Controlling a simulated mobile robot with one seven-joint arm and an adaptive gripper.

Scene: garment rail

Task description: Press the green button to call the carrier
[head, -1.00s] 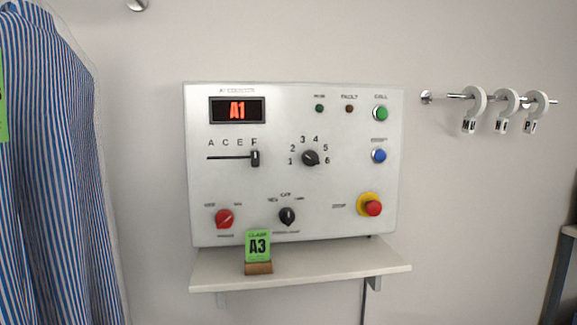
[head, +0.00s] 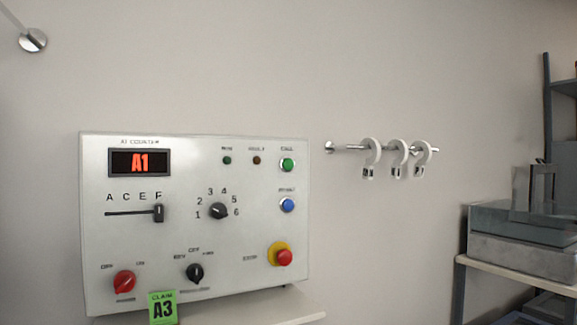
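The control panel (head: 130,262) is a white box on the wall at the lower left of the head view. The green button (head: 287,165) is at its upper right, under a small label that appears to read CALL. A red-lit display (head: 139,163) on the panel reads A1. A slider (head: 158,212) stands at F, and a black rotary knob (head: 218,211) sits in a ring of numbers. A green claim card (head: 162,307) marked A3 stands below the panel. My gripper is not in view.
A blue button (head: 287,205) and a red stop button (head: 283,257) on yellow sit below the green one. A shelf (head: 300,308) juts out under the panel. White tagged rings (head: 372,152) hang on a wall peg. Grey bins (head: 520,255) stand on a rack at right.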

